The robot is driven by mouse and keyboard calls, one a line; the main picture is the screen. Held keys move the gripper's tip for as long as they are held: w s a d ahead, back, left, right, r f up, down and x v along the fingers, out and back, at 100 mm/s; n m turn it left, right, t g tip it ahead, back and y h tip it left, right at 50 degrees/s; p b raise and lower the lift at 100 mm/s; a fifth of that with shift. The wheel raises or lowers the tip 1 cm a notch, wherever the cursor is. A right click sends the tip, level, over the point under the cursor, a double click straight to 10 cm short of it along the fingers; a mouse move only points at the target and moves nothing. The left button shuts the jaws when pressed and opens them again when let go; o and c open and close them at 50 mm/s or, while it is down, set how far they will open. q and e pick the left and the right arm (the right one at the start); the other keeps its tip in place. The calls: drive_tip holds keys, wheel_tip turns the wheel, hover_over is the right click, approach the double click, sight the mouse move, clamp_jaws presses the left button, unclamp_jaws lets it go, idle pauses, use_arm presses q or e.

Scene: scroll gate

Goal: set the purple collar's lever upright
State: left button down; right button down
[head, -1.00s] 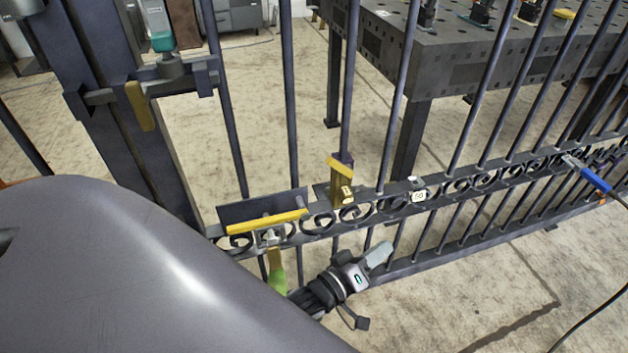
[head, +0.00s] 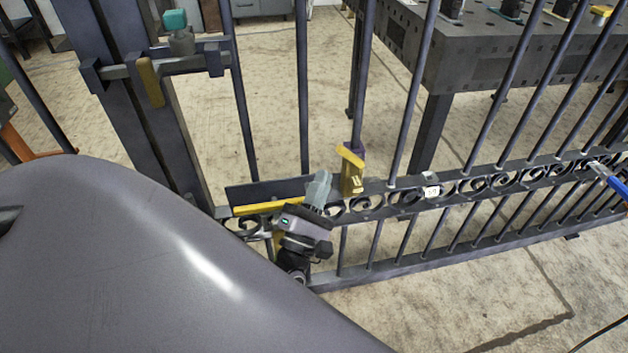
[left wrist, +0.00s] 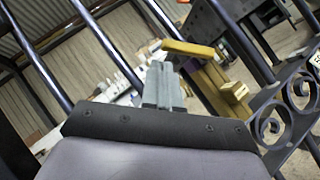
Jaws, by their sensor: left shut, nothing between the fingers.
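The purple collar (head: 358,150) sits around an upright gate bar, just above the scrolled rail. Its yellow lever (head: 350,157) sticks out sideways, not upright, over a yellow block (head: 353,180). The lever also shows in the left wrist view (left wrist: 193,49), nearly level and pointing left, above the yellow block (left wrist: 218,88). My left gripper (head: 321,180) is shut and empty, pointing up, just left of the yellow block in the head view. In the left wrist view its fingertips (left wrist: 161,72) are just below the lever's free end; I cannot tell whether they touch. My right gripper is not in view.
The scrolled rail (head: 475,185) and upright bars run across the view. A yellow bar (head: 262,208) lies along a dark plate to the left. A latch with a teal knob (head: 175,19) is on the post. A blue-handled tool (head: 618,184) is at far right. A perforated table (head: 470,60) stands behind.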

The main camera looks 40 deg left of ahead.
sight(351, 157)
use_arm(q)
drive_tip(key=shift+x, duration=1.9)
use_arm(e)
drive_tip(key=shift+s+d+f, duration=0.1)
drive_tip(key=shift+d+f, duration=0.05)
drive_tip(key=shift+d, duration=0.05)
